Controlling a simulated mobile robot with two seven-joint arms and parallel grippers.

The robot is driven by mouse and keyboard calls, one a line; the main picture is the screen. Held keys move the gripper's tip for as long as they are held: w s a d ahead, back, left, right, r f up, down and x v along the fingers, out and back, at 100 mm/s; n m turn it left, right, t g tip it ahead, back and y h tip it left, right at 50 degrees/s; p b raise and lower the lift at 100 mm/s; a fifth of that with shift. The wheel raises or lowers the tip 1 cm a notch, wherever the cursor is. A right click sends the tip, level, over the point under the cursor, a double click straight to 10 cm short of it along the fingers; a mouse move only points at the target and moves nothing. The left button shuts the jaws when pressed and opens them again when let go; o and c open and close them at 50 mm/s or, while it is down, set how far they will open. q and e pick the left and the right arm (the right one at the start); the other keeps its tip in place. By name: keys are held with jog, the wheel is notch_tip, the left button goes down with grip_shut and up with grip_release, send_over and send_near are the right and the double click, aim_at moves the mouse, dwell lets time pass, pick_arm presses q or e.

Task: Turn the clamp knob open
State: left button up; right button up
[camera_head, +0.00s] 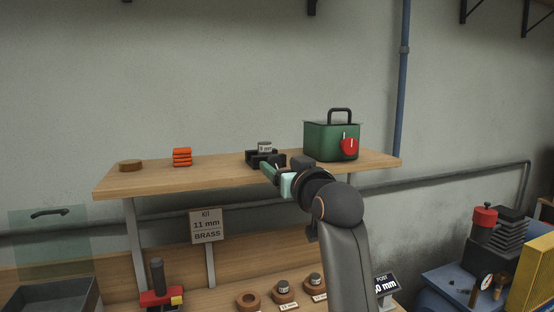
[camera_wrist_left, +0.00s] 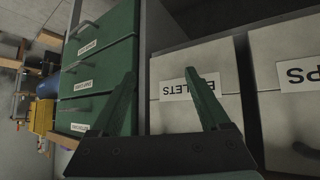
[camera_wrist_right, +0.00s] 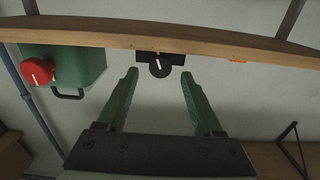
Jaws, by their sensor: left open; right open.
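A black clamp block (camera_head: 265,158) with a grey metal cylinder (camera_head: 264,147) in it sits on the upper wooden shelf. A round black knob (camera_wrist_right: 160,67) with a white pointer line shows on the clamp's front in the right wrist view. My right gripper (camera_head: 267,172) is open just in front of the clamp and hides the knob in the head view. In the right wrist view the knob appears between the open fingertips (camera_wrist_right: 159,74), with no visible contact. My left gripper (camera_wrist_left: 159,76) is open and empty, facing drawers; it is out of the head view.
A green box (camera_head: 320,140) with a red knob (camera_head: 349,148) and black handle stands right of the clamp. Orange pieces (camera_head: 182,157) and a brown disc (camera_head: 131,165) lie left on the shelf (camera_head: 220,171). A sign (camera_head: 206,226) stands below.

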aim_at(273, 161)
jog(key=shift+p+x, duration=0.3)
jog(key=shift+x, duration=1.15)
grip_shut()
